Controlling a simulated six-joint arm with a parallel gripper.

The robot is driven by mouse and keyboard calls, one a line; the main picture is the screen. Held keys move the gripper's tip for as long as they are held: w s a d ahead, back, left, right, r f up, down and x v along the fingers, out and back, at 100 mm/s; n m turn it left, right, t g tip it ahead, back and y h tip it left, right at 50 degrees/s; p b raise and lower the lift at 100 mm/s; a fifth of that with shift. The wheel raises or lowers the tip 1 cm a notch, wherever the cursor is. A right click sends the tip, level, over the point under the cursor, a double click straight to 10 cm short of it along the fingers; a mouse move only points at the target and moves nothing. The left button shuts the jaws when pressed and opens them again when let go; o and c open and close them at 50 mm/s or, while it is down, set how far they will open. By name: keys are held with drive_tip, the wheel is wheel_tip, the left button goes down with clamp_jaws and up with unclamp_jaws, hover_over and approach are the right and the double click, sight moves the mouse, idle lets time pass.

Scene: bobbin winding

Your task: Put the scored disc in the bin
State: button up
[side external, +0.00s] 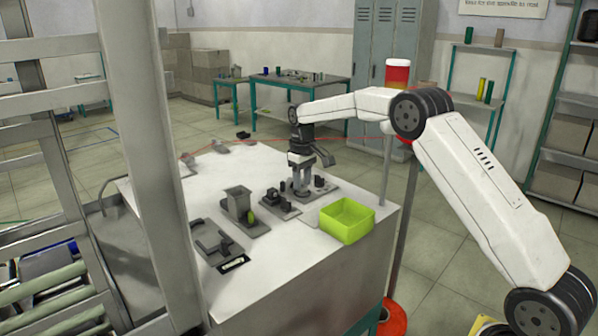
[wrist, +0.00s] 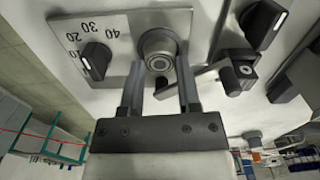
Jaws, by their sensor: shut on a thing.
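My gripper (side external: 301,190) points down at a small fixture on the white bench. In the wrist view its two fingers (wrist: 160,75) stand on either side of a round grey disc-like part (wrist: 158,48) and are shut on it. This part has concentric rings and sits at the edge of a plate marked with numbers; I cannot make out a score on it. In the side view the fingers hide it. The lime-green open bin (side external: 348,221) stands at the bench's front right corner, right of my gripper, and looks empty.
A black knob (wrist: 97,60) on the numbered plate is close to my left finger. A crank lever (wrist: 232,78) is close to the right one.

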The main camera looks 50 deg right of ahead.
drive_tip(key=shift+r, duration=2.15)
drive_tip(key=shift+s+a+r, duration=0.1)
drive_tip(key=shift+s+r, duration=0.25)
drive_tip(key=shift+s, duration=0.1)
drive_tip(key=s+a+r, duration=0.2)
drive_tip(key=s, duration=0.6)
drive_tip(key=s+a+r, duration=0.2)
drive_tip(key=s, duration=0.7)
drive_tip(key=shift+a+r, duration=0.2)
drive_tip(key=shift+r, duration=0.1)
drive_tip(key=shift+f, duration=0.2)
drive_tip(key=shift+f, duration=2.2)
